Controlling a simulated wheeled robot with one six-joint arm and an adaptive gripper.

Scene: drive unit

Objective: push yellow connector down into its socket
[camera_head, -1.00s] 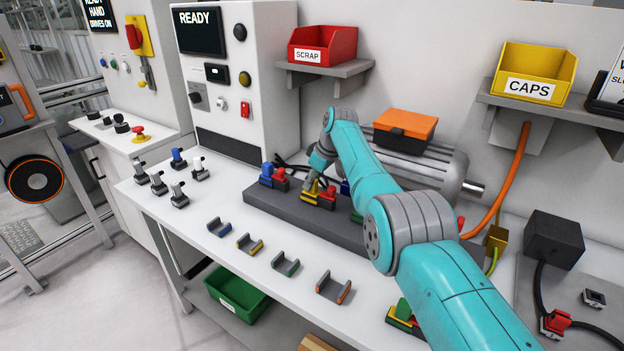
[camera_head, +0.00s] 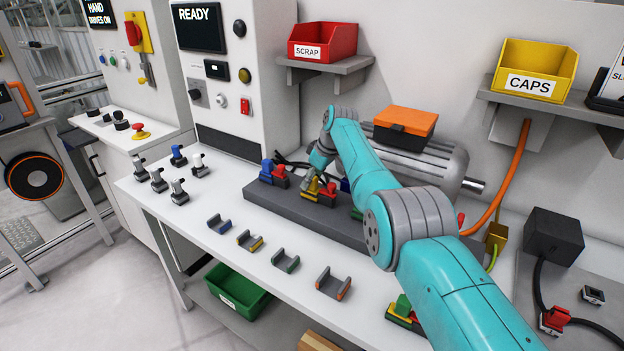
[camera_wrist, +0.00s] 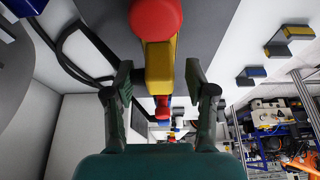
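The yellow connector (camera_head: 311,190) is at the dark grey block (camera_head: 358,226) on the bench, beside a red part (camera_head: 328,193). My gripper (camera_head: 314,178) is above it, and its fingers are small and partly hidden there. In the wrist view the yellow connector (camera_wrist: 160,68) lies between the two fingers of my gripper (camera_wrist: 160,80). The fingers are apart, with a visible gap on each side of the connector. A red rounded part (camera_wrist: 155,18) is at one end of it. The socket is hidden, and I cannot tell how deep the connector sits.
A blue connector with a red part (camera_head: 272,175) stands on the same block to the left. A grey motor (camera_head: 440,165) with an orange-lidded box (camera_head: 405,124) is behind. Several clips, including a blue-edged one (camera_head: 219,224), lie in front. Bare bench lies around them.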

